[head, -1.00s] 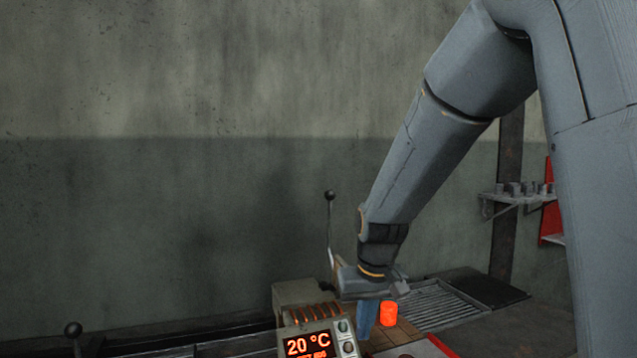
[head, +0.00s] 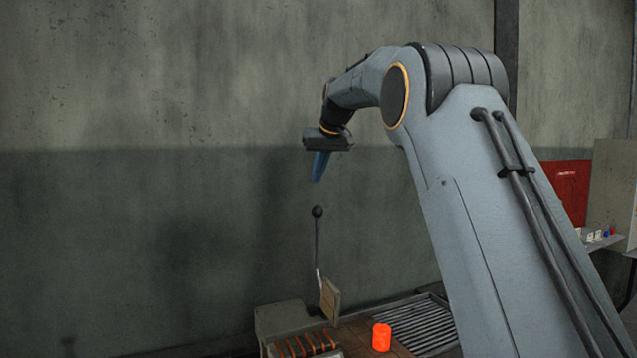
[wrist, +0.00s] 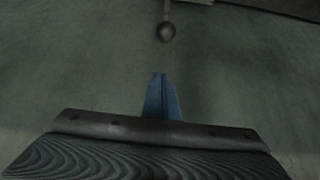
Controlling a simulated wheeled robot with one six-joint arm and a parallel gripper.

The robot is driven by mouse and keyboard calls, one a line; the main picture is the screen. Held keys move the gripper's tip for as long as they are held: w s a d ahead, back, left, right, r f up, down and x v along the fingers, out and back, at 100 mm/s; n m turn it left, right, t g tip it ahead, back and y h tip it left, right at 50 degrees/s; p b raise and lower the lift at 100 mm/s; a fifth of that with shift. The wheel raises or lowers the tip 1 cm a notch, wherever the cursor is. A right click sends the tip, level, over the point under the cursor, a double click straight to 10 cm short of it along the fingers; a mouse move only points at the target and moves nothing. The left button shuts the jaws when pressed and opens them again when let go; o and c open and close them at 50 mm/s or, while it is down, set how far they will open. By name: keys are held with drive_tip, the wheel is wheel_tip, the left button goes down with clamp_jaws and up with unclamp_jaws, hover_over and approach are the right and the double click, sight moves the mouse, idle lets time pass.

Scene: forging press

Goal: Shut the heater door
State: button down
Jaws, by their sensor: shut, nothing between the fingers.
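The heater (head: 282,318) stands at the bottom of the head view, with glowing orange coils on it. Its door (head: 330,300) is a tan panel standing open at the heater's right side. A lever with a dark ball knob (head: 317,212) rises from the door; a dark ball knob on a rod also shows at the top of the wrist view (wrist: 166,32). My gripper (head: 318,180) is above the knob, apart from it, with blue fingers pointing down. The fingers (wrist: 160,76) are shut and empty in the wrist view.
A glowing orange billet (head: 382,337) stands on the brown surface right of the heater. A slatted grey rack (head: 415,322) lies behind it. My arm covers much of the right side. The wall behind is bare, and the air around the knob is free.

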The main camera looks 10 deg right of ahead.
drive_tip(key=shift+w+a+f+p, duration=0.1)
drive_tip(key=shift+w+f+p, duration=0.1)
drive_tip(key=shift+f+p, duration=1)
drive_tip(key=shift+w+a+f+p, duration=0.15)
drive_tip(key=shift+f+p, duration=0.6)
drive_tip(key=shift+f, duration=0.75)
drive_tip(key=shift+w+d+f+p, duration=0.1)
drive_tip(key=shift+w+f+p, duration=0.15)
drive_tip(key=shift+f+p, duration=0.95)
drive_tip(key=shift+f, duration=0.2)
drive_tip(key=shift+s+b, duration=0.15)
drive_tip(key=shift+b, duration=0.45)
